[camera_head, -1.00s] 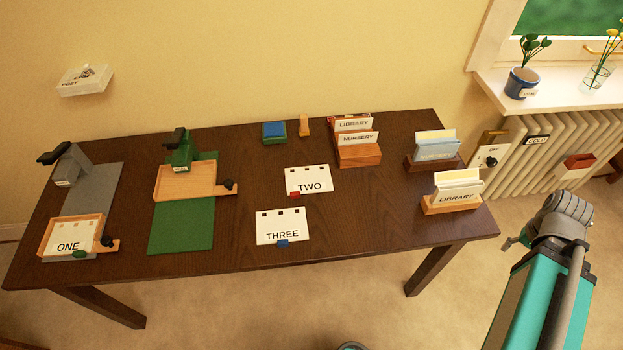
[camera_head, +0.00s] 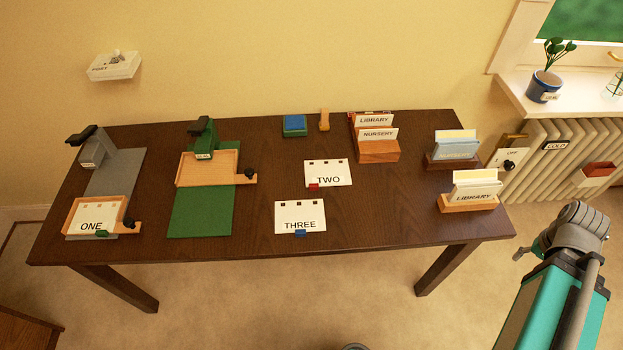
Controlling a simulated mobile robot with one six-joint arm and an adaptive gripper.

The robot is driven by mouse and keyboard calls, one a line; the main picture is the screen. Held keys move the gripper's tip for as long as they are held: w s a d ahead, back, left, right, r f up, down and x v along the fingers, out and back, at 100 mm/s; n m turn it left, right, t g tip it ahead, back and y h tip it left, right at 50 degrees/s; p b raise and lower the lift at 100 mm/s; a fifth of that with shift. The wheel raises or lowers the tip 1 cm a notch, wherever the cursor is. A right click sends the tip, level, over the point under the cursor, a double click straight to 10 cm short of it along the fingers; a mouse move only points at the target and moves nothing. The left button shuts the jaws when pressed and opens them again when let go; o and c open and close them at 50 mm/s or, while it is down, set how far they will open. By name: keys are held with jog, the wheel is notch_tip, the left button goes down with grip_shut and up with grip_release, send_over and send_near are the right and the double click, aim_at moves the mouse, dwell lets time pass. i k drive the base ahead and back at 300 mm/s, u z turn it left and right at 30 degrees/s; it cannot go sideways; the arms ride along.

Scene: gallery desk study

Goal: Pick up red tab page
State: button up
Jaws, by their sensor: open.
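The page with the red tab (camera_head: 328,170) is a white sheet marked TWO, lying flat near the middle of the dark desk. Its red tab (camera_head: 314,186) sticks out at the front edge, left of centre. A similar page marked THREE (camera_head: 300,213) with a blue tab (camera_head: 300,233) lies just in front of it. A page marked ONE (camera_head: 92,214) with a green tab lies in a wooden tray at the desk's left end. My arm stands at the lower right, off the desk; my gripper's fingers are not visible.
The desk (camera_head: 385,210) also bears a grey punch (camera_head: 96,148), a green punch (camera_head: 203,140) with an empty wooden tray (camera_head: 208,175), a blue and green pad (camera_head: 294,125), and several card holders on the right. The surface around the TWO page is mostly clear.

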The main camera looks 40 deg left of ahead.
aim_at(332, 174)
jog(key=k, duration=1.7)
jog(key=u, duration=1.45)
jog(key=i, duration=1)
